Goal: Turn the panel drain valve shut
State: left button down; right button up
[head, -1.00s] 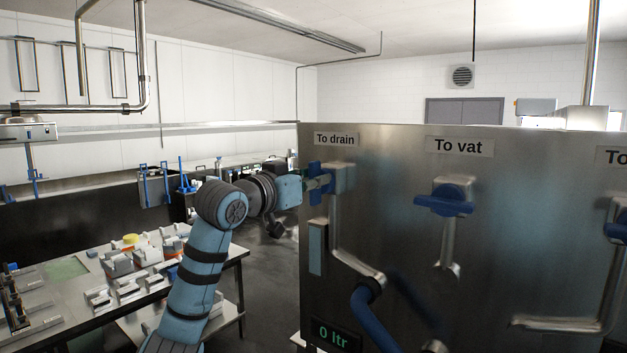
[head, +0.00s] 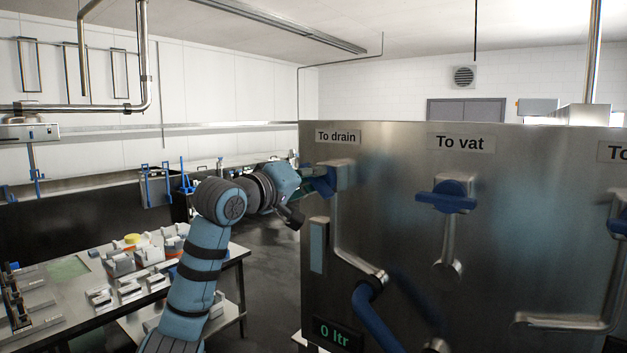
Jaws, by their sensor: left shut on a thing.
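The drain valve is on the steel panel (head: 400,240) under the "To drain" label (head: 337,136). Its blue handle (head: 326,182) sits in front of the valve's metal body (head: 342,172). My left gripper (head: 314,182) reaches in from the left and is shut on this handle. The fingers and the wrist hide part of the handle, which looks tilted; its exact angle is hard to tell. A pipe (head: 337,230) runs down from the valve. My right gripper is not in view.
The "To vat" valve with a level blue handle (head: 446,197) is to the right on the panel. Another blue handle (head: 618,224) is at the right edge. A blue hose (head: 374,318) and a "0 ltr" display (head: 334,333) are below. A cluttered table (head: 72,268) stands at left.

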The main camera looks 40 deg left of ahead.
pick_arm(q)
jog(key=n+b, duration=0.1)
jog(key=n, duration=0.2)
jog(key=shift+a+f+n, duration=0.1)
jog(key=shift+n, duration=0.3)
jog(key=shift+f+n+b, duration=0.15)
jog(key=shift+n+b, duration=0.5)
jog(key=shift+n, duration=1.55)
jog(key=c, duration=1.7)
grip_release()
jog(key=shift+o, duration=0.2)
jog(key=shift+a, duration=0.1)
